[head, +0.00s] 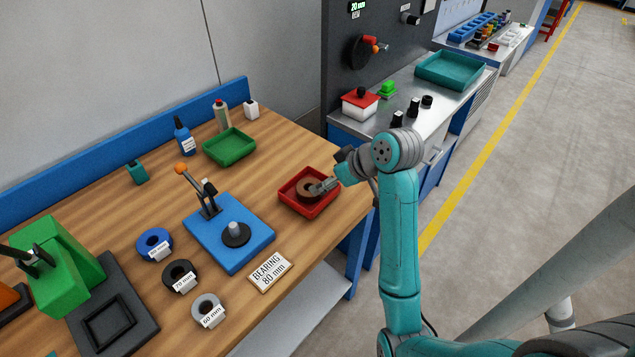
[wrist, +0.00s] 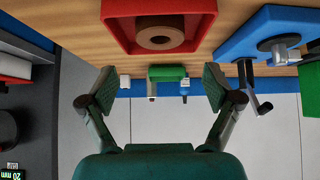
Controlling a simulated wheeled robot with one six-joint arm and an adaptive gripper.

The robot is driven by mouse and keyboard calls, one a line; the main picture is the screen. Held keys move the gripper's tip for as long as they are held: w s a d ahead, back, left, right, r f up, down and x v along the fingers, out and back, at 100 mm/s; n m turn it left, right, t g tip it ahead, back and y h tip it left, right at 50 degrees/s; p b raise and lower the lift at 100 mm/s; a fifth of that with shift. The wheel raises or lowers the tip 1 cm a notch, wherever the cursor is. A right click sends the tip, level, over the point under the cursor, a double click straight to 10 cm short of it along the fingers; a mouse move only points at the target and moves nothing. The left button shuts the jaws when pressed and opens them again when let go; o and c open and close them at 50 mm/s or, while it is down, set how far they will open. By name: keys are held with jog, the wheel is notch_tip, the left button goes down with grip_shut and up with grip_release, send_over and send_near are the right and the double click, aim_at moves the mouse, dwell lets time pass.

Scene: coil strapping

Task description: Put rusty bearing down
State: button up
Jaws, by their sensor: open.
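The rusty bearing (head: 308,188) is a brown ring lying in the red tray (head: 290,205) on the wooden workbench. In the wrist view the bearing (wrist: 160,38) shows inside the red tray (wrist: 118,30), at the top of the picture and beyond the fingertips. My gripper (head: 326,186) is at the tray from the right in the head view, and its fingers partly cover the bearing's right side. In the wrist view my gripper (wrist: 155,90) has its two fingers spread wide with nothing between them. Whether a finger touches the bearing is hard to tell.
A blue fixture (head: 255,240) with a post and clamp stands left of the red tray. A green tray (head: 229,147) and bottles are behind. Blue, black and grey rings (head: 154,245) lie at the left front. A label card (head: 270,272) reads "BEARING 80 mm".

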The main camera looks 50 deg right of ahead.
jog(key=shift+v, duration=1.4)
jog(key=shift+s, duration=0.1)
